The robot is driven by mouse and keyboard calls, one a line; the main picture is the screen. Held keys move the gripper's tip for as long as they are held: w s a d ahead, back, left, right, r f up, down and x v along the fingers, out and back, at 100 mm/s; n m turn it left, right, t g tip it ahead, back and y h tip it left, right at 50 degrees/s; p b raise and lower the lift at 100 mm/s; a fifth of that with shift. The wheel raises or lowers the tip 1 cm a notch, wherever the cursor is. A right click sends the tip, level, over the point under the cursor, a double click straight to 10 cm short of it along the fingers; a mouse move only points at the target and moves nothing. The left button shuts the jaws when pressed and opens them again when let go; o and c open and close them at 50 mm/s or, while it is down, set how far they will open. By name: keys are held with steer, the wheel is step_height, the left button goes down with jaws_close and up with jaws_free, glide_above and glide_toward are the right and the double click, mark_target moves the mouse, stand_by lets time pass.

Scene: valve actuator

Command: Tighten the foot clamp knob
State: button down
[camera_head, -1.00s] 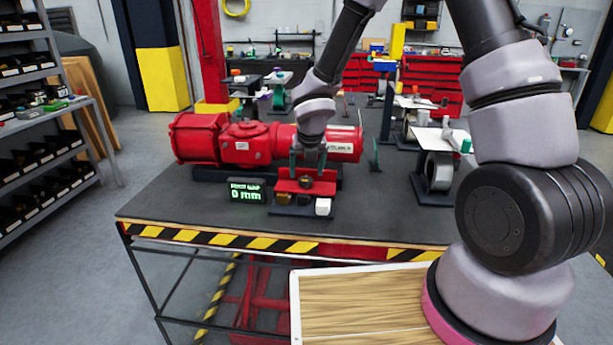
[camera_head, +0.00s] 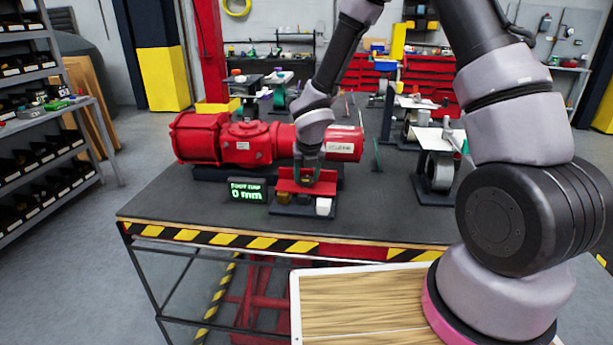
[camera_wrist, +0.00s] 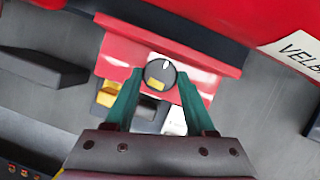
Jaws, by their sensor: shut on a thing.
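The foot clamp knob (camera_wrist: 161,74) is a round dark knob with a white mark and a yellow patch, seen in the wrist view above the red foot plate (camera_wrist: 117,57). My gripper (camera_wrist: 160,77) has its two teal fingers shut on the knob, one on each side. In the head view my gripper (camera_head: 307,173) reaches down over the red foot plate (camera_head: 326,187) and hides most of the knob. The red valve actuator (camera_head: 243,145) lies on the dark bench behind it. A display (camera_head: 247,191) reads "FOOT GAP 0 mm".
A yellow block (camera_wrist: 107,94) and a white block (camera_wrist: 175,122) sit in front of the foot plate, with a dark block between them. The bench (camera_head: 180,203) is clear at its front left. A roll on a stand (camera_head: 438,170) is at the bench's right.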

steer(key=shift+m, duration=0.3)
steer(key=m, duration=0.1)
steer(key=m+h, duration=0.1)
steer(key=m, duration=0.1)
steer(key=m+h, duration=0.1)
steer(key=shift+a+m, duration=0.3)
steer(key=shift+w+a+m+g+h, duration=0.1)
steer(key=shift+m+g+h, duration=0.3)
steer(key=shift+m, duration=0.9)
steer(key=shift+w+m+g+h, duration=0.1)
steer(key=shift+m+g+h, duration=0.3)
steer(key=shift+m, duration=0.9)
steer(key=shift+s, duration=0.1)
steer(key=shift+c, duration=1.2)
jaws_free()
